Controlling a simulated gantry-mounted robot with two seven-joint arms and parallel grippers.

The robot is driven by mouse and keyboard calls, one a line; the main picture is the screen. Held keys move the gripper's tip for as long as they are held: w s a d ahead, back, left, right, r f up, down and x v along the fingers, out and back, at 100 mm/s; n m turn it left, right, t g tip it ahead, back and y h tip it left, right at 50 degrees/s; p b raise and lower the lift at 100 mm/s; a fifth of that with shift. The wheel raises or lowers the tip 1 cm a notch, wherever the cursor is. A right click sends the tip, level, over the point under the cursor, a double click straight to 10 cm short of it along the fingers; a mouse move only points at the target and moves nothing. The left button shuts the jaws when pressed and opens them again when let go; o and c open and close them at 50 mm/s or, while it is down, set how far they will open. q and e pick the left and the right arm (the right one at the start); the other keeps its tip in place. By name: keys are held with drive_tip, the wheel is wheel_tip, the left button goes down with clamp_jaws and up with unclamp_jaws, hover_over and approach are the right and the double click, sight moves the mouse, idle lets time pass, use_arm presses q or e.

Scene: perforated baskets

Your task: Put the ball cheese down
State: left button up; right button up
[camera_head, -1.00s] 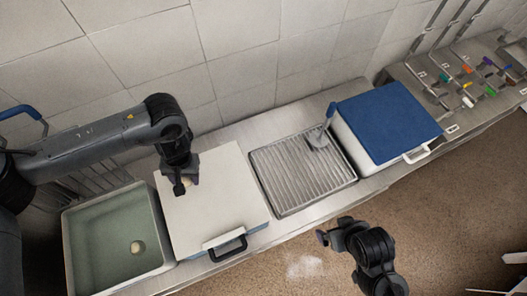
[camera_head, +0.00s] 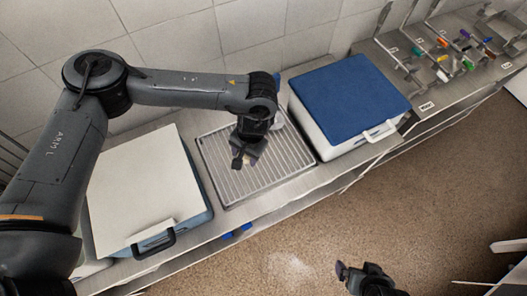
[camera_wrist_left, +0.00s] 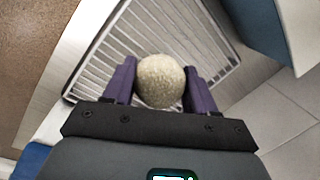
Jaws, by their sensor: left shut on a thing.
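The ball cheese (camera_wrist_left: 160,81) is round and pale beige. In the left wrist view it sits between the two purple fingers of my left gripper (camera_wrist_left: 161,88), which is shut on it. In the head view my left gripper (camera_head: 246,160) is over the metal grate (camera_head: 222,168), and only a small pale bit of the cheese (camera_head: 250,160) shows. The grate also lies behind the cheese in the left wrist view (camera_wrist_left: 96,62). I cannot tell whether the cheese touches the grate. My right gripper (camera_head: 343,272) is at the bottom over the floor; its fingers are too small to read.
A white-lidded box (camera_head: 140,190) with a dark handle stands left of the grate. A white box with a blue lid (camera_head: 350,104) stands right of it. Tools with coloured parts (camera_head: 450,55) lie farther right. A tiled wall (camera_head: 190,45) runs behind the counter.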

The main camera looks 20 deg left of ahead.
use_arm(q)
drive_tip(key=shift+a+f, duration=0.25)
drive_tip(key=shift+f, duration=0.15)
drive_tip(key=shift+a+f, duration=0.15)
drive_tip(key=shift+a, duration=0.1)
drive_tip(key=w+a+f+b, duration=0.1)
drive_tip(key=a+f, duration=0.1)
drive_tip(key=a, duration=0.1)
drive_tip(key=w+a+f+b, duration=0.1)
drive_tip(key=a+f, duration=0.1)
drive_tip(key=a, duration=0.2)
drive_tip(key=w+a+f+b, duration=0.1)
drive_tip(key=a+f, duration=0.1)
drive_tip(key=a, duration=0.1)
drive_tip(key=shift+w+a+f, duration=0.15)
drive_tip(key=shift+w+f, duration=0.05)
drive_tip(key=shift+f, duration=0.1)
drive_tip(key=shift+f+b, duration=0.8)
drive_tip(key=shift+f, duration=1.2)
drive_tip(key=shift+f, duration=0.6)
drive_tip(key=o, duration=1.1)
drive_tip(key=shift+c, duration=0.2)
